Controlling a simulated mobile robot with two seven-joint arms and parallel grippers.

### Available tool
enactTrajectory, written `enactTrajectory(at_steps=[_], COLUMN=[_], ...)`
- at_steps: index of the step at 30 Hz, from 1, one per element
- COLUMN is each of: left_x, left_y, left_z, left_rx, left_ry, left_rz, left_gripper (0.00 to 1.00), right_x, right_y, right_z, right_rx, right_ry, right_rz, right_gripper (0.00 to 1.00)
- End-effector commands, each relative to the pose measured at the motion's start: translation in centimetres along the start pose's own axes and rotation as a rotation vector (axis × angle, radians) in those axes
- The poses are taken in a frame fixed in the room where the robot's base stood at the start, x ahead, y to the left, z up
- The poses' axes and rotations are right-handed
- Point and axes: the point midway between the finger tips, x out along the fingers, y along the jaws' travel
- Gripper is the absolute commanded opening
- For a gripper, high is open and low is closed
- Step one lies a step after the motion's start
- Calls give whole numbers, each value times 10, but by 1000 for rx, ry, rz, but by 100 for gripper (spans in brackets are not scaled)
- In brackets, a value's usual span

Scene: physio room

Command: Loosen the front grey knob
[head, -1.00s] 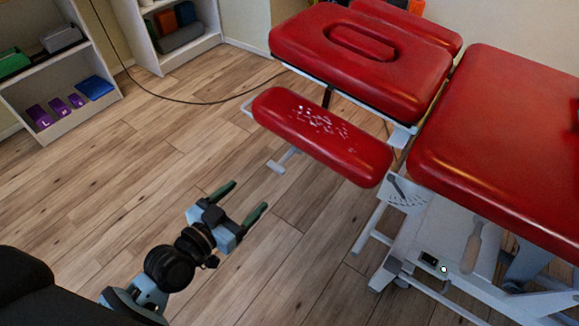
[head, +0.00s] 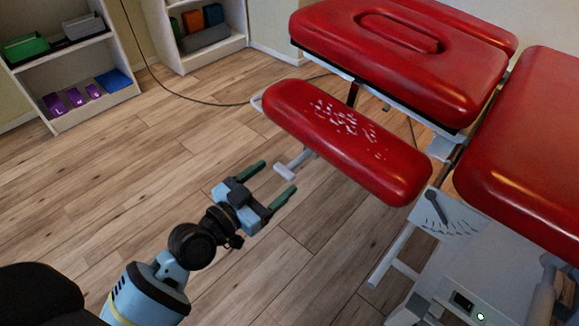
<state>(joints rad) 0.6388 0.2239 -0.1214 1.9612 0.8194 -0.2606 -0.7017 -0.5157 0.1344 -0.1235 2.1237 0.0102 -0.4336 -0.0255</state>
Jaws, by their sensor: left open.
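A light grey knob (head: 285,173) on a short stem sticks out below the near red armrest (head: 345,140) of the treatment table. My left gripper (head: 279,176) is open, with its two green fingers pointing up and right towards the knob. In the picture the knob's end shows between the fingertips. I cannot tell how far apart they are in depth, and the fingers are not closed on it. The inner end of the stem is hidden under the armrest. My right gripper is not in view.
The red headrest (head: 410,50) and main cushion (head: 525,150) fill the right side. A white plate with a dark pointer (head: 437,208) sits below them. Shelves (head: 75,65) stand at the back left. A dark cable (head: 205,101) crosses the wooden floor, which is otherwise clear at left.

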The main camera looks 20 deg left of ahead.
Motion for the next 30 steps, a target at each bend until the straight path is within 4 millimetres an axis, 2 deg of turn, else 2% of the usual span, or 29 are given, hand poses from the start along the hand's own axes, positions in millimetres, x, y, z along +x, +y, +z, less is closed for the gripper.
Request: enactTrajectory(at_steps=[3, 10, 15, 23, 30], left_x=[20, 48, 57, 57, 57], left_y=[0, 0, 0, 0, 0], left_z=[1, 2, 1, 1, 1], left_rx=[-4, -3, -2, -1, -1], left_ry=[1, 0, -1, -1, -2], left_rz=[-2, -2, -1, 0, 0], left_gripper=[71, 71, 71, 71, 41], right_x=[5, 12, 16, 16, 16], right_y=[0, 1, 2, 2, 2], right_z=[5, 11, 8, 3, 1], right_rx=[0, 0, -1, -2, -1], right_ry=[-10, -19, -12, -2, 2], right_rz=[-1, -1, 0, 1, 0], right_gripper=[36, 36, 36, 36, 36])
